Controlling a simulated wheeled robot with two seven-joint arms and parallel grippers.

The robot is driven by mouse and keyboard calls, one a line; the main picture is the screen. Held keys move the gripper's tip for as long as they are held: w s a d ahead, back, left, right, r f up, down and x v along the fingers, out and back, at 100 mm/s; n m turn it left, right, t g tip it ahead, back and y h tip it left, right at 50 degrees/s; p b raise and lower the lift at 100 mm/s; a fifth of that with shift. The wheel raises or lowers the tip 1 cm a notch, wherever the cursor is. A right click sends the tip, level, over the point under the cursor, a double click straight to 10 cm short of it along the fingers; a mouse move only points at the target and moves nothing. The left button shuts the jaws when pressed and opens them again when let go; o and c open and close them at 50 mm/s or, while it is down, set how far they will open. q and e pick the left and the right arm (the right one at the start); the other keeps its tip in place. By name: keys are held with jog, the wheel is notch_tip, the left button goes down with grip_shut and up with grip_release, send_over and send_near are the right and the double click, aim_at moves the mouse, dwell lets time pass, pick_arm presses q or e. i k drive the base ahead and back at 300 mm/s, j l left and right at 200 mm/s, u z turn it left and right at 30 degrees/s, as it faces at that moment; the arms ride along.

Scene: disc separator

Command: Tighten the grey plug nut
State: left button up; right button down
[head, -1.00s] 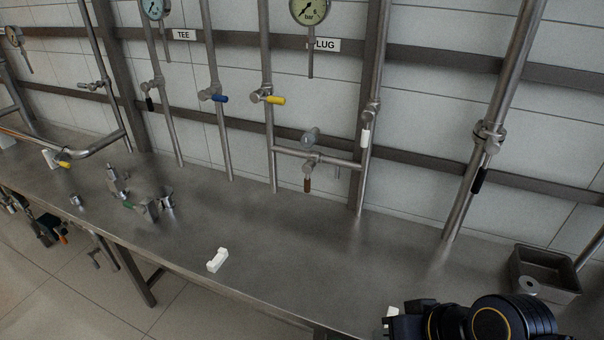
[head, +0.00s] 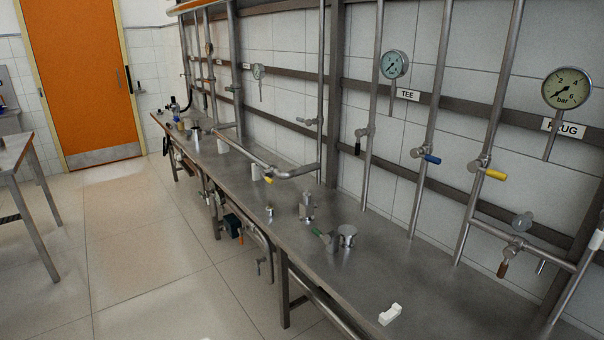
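The PLUG label (head: 563,128) is on the wall rail at the right, partly covered by a gauge stem. Below it, a round grey fitting (head: 522,221) sits just above the short cross pipe; it may be the grey plug nut, but it is too small to tell whether it is tight. Neither of my grippers is in view.
A long steel bench (head: 345,270) runs along the tiled wall under the pipes. A white block (head: 390,314) lies near its front edge, with metal fittings (head: 346,236) farther left. The floor (head: 150,240) left of the bench is clear, up to an orange door (head: 75,80).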

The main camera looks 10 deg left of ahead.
aim_at(520, 223)
jog(key=j+u, duration=0.15)
jog(key=j, duration=0.45)
jog(key=z, duration=1.25)
jog(key=k+l, duration=0.05)
